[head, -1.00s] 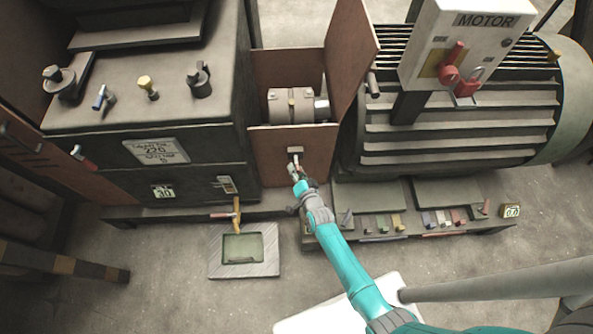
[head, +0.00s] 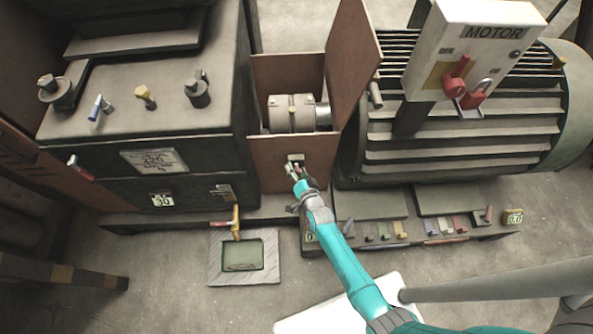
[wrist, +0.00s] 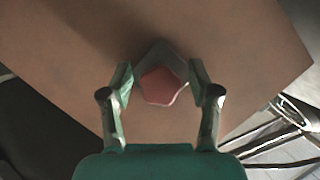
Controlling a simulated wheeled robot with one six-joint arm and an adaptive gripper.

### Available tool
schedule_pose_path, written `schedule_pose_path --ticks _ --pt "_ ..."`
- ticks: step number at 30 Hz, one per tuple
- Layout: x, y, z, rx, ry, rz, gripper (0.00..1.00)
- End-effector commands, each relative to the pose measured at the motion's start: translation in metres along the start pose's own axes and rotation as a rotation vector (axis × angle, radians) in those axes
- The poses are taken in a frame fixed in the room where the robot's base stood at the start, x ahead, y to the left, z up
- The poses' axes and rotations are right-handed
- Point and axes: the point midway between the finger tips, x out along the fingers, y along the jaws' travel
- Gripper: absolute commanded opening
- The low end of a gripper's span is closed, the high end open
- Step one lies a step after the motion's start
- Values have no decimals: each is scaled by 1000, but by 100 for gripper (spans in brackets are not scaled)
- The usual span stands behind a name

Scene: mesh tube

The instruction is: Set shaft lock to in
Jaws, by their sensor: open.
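The shaft lock is most likely the small fitting on the brown front panel (head: 282,178) of the open coupling box. Its pale plate (head: 296,157) shows just above my gripper (head: 297,172) in the head view. In the wrist view a red, many-sided knob (wrist: 161,86) sits on a grey plate (wrist: 158,52) against the brown panel. My gripper (wrist: 160,88) is open, with one finger on each side of the knob. Small gaps seem to remain, but I cannot tell whether either finger touches it. The lock's setting cannot be read.
Behind the panel, a grey coupling (head: 293,113) lies in the box, and its brown door (head: 352,70) stands open at right. A ribbed motor (head: 460,125) with a MOTOR switch box (head: 470,50) is at right. A dark cabinet (head: 150,125) with several handles is at left.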

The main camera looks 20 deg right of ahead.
Motion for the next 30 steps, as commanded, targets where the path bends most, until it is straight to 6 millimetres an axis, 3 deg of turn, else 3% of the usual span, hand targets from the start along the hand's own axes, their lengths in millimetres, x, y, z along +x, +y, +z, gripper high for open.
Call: schedule_pose_path --ticks 11,30 --pt "-10 1 1 1 -1 0 61" --pt "-108 1 1 0 -1 1 61"
